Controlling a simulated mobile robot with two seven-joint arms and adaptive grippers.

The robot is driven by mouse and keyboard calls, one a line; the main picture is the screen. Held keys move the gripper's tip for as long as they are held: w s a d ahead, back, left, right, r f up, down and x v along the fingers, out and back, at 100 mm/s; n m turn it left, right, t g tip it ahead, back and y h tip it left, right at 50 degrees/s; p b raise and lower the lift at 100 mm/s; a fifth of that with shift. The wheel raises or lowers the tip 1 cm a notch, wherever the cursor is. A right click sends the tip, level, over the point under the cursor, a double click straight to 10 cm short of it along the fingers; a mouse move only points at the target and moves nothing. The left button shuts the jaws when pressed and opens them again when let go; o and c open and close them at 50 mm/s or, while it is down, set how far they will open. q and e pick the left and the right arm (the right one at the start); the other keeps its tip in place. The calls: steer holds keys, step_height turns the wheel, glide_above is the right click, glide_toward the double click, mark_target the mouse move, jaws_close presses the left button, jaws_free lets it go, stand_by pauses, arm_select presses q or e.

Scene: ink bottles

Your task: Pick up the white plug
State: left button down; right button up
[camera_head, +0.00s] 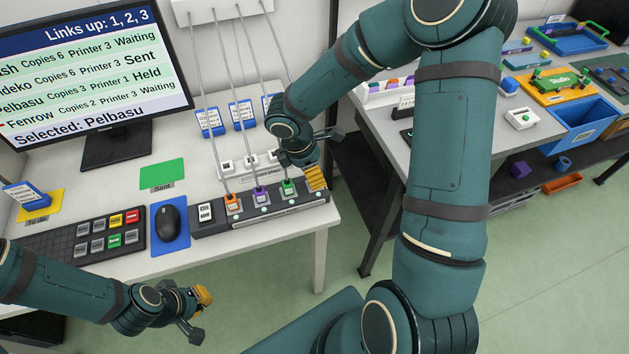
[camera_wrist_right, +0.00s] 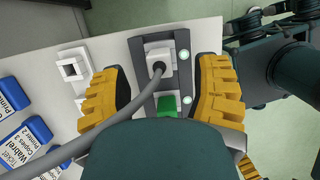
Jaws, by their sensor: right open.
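The white plug (camera_wrist_right: 158,60) has a grey cable and sits in a dark strip (camera_wrist_right: 137,50) in the right wrist view. My right gripper (camera_wrist_right: 160,92) is open, its yellow fingers on either side of the strip, apart from the plug. A green plug (camera_wrist_right: 167,105) sits next to it in the strip, partly hidden by my gripper's body. In the head view my right gripper (camera_head: 306,175) is over the strip's right end and the white plug is hidden. My left gripper (camera_head: 200,312) is in front of the table; its opening is unclear.
Orange (camera_head: 235,199) and purple (camera_head: 261,195) plugs also sit in the strip. Grey cables hang from a white box (camera_head: 222,9). White sockets (camera_head: 228,166) and blue ticket holders (camera_head: 210,123) stand behind. A mouse (camera_head: 168,222) and keyboard (camera_head: 85,238) are left.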

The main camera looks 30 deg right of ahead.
steer(key=b+x, duration=0.1)
steer(key=x, duration=0.3)
steer(key=shift+w+f, duration=0.1)
steer(key=shift+f, duration=0.25)
jaws_close()
